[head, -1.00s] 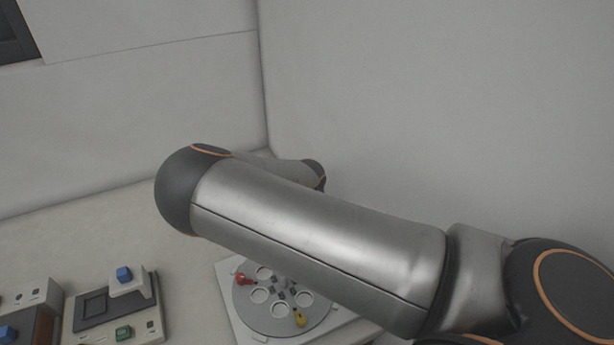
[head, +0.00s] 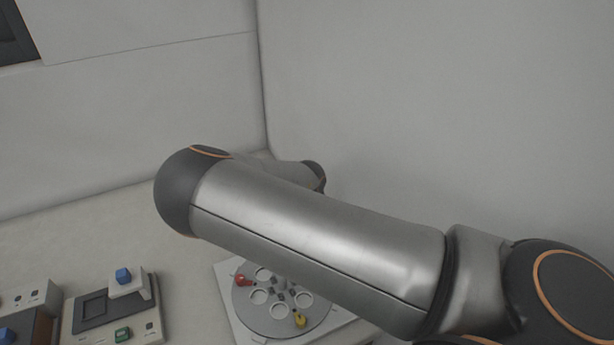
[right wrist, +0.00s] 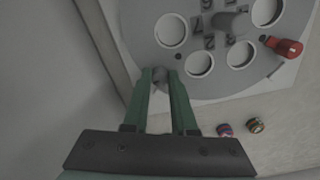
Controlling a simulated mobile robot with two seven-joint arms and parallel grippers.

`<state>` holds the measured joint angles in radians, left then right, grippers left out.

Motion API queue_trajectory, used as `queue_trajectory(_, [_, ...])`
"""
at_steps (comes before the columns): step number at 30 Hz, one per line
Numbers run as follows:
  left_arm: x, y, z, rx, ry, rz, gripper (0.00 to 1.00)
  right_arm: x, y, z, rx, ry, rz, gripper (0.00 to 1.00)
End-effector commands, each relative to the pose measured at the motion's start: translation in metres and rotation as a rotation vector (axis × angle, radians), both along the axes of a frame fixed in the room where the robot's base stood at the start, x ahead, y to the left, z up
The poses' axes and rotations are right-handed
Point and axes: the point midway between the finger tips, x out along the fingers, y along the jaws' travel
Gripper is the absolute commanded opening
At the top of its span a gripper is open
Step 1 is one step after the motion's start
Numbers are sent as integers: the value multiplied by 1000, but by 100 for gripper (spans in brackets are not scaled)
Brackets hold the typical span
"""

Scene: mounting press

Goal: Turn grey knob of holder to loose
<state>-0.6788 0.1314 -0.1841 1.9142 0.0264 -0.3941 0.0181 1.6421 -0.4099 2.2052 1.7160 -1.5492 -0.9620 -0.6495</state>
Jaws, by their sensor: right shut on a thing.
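The holder is a round grey disc (head: 246,319) with several round holes, set on a pale square base, low in the head view; my right arm covers part of it. It also shows in the right wrist view (right wrist: 205,75). A small grey knob (right wrist: 161,75) at the disc's edge sits between the tips of my right gripper (right wrist: 162,73), which has green fingers and is shut on it. The knob is largely hidden by the fingers, so its turn cannot be read. In the head view my right gripper is hidden, and my left gripper is not in view.
A red knob (right wrist: 284,47) and a yellow knob (head: 300,320) sit on the disc's edge. Two small round pieces (right wrist: 225,130) (right wrist: 257,125) lie beside the base. Walls close the back and right.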

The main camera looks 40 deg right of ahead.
Motion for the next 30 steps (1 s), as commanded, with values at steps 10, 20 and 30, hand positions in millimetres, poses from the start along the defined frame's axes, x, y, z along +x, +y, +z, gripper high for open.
queue_trajectory(10, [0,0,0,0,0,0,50,0,-1,0,-1,0,329,0])
queue_trajectory(20, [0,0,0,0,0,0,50,0,-1,0,0,0,639,0])
queue_trajectory(30, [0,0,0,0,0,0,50,0,-1,0,0,0,888,0])
